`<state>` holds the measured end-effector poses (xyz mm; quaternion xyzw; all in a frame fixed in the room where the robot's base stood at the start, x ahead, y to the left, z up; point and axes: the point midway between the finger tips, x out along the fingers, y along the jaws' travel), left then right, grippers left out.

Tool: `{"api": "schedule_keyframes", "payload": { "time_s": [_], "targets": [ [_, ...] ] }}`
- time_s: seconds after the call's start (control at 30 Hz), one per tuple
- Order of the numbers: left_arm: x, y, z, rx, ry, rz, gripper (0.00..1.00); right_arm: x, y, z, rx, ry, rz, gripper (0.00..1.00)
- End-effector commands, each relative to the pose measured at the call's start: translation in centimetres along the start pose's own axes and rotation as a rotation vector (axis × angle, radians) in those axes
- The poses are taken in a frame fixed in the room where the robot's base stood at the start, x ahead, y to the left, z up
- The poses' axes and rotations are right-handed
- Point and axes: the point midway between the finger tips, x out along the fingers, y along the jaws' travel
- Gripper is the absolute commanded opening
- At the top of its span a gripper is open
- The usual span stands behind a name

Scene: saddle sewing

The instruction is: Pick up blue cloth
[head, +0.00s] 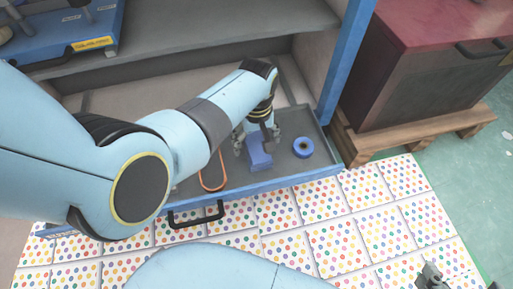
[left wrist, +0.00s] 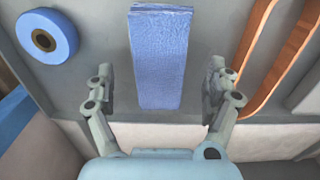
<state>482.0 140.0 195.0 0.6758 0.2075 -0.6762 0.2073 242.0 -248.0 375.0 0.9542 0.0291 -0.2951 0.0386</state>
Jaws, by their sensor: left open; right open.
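The blue cloth (head: 258,152) lies folded as a long strip on the grey floor of a drawer. It also shows in the left wrist view (left wrist: 160,55), upright in the picture between the fingers. My left gripper (head: 256,147) reaches down into the drawer over the cloth. Its two fingers (left wrist: 160,82) are spread open, one on each side of the cloth, with gaps to it. My right gripper (head: 440,278) is open at the lower right edge of the head view, over the dotted floor, and only partly visible.
A blue tape roll (head: 303,147) lies right of the cloth in the drawer. An orange loop (head: 213,180) lies to the left. The drawer's blue front (head: 270,185) has a black handle (head: 196,214). A dark red-topped cabinet (head: 425,70) on a wooden pallet (head: 420,132) stands right.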

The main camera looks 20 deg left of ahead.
Motion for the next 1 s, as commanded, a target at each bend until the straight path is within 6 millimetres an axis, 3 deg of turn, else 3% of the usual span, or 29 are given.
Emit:
{"api": "schedule_keyframes", "payload": {
  "time_s": [0.03,0.3,0.5,0.63,0.87,1.0],
  "targets": [
    [0.7,0.0,0.1,0.0,-0.003,-0.002,0.87,0.0,-0.1,0.4,-0.001,0.029,-0.001,0.81],
    [1.7,0.0,0.0,0.0,-0.002,-0.001,0.87,1.3,0.0,-6.7,-0.025,0.294,0.001,0.81],
    [2.3,0.0,0.0,0.0,-0.001,0.0,0.87,1.2,0.0,-10.4,-0.039,0.449,0.0,0.81],
    [2.3,0.0,0.0,0.0,0.0,0.0,0.87,1.1,0.0,-11.5,-0.043,0.492,0.0,0.81],
    [2.3,0.0,-0.1,0.0,0.001,0.001,0.87,1.0,0.0,-11.7,-0.043,0.497,0.0,0.81],
    [2.3,0.0,-0.1,0.0,0.0,0.0,0.7,1.0,0.0,-11.7,-0.043,0.497,0.0,0.81]
  ]
}}
